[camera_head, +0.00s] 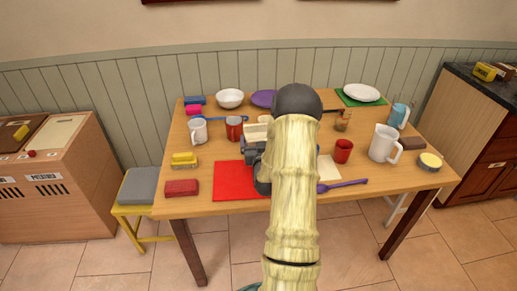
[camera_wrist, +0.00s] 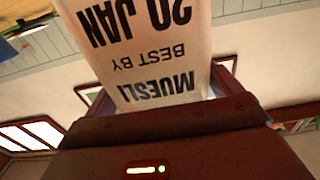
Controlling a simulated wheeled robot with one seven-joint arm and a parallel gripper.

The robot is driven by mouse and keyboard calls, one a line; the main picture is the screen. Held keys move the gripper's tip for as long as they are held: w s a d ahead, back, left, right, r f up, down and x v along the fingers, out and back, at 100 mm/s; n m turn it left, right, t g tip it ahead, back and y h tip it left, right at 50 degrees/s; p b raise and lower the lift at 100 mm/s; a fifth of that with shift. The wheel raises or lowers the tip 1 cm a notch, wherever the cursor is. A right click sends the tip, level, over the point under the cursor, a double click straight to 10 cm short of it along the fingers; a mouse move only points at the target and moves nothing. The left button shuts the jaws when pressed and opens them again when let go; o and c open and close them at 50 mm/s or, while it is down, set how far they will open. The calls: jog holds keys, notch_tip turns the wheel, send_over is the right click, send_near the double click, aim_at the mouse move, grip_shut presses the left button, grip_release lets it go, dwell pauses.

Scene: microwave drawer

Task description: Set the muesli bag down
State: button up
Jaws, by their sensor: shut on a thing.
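The muesli bag (camera_wrist: 143,48) is pale, with the upside-down dark words MUESLI, BEST BY and 20 JAN. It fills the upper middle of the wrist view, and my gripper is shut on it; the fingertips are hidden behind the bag. In the head view my gripper (camera_head: 256,150) is over the middle of the wooden table (camera_head: 222,141), mostly hidden by my arm. A cream patch just beyond it is probably the bag. I cannot tell whether the bag touches the table.
A red mat (camera_head: 236,181) lies at the front. A red cup (camera_head: 234,128), a white mug (camera_head: 198,131), another red cup (camera_head: 343,151), a white pitcher (camera_head: 382,144) and a purple spoon (camera_head: 341,185) stand or lie around my gripper. A grey-topped stool (camera_head: 139,186) is at left.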

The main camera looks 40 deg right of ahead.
notch_tip(320, 180, down, 4)
jog(key=shift+r, duration=0.1)
jog(key=shift+w, duration=0.1)
